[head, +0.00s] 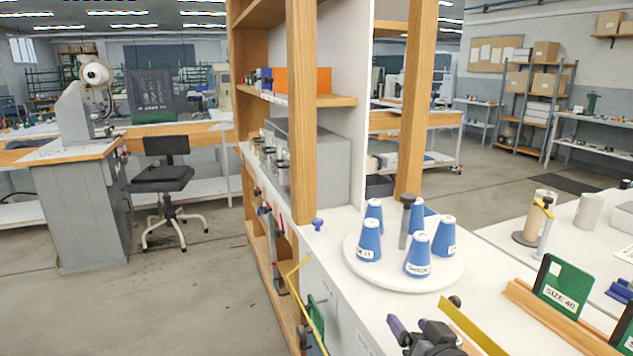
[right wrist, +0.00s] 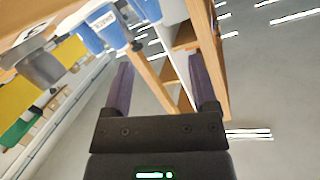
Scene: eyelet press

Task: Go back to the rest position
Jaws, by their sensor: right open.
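My right gripper (head: 402,328) shows at the bottom of the head view, close to the front edge of the white counter (head: 340,290). In the right wrist view its two purple fingers (right wrist: 163,92) stand wide apart with nothing between them. That view is strongly tilted. My left gripper is in neither view.
A round white tray (head: 360,272) with several blue cones (head: 418,255) stands on the counter. A wooden shelf post (head: 302,110) rises left of it. A yellow strip (head: 470,325) and a green plate (head: 562,286) are at the right. Open floor (head: 170,300) lies left.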

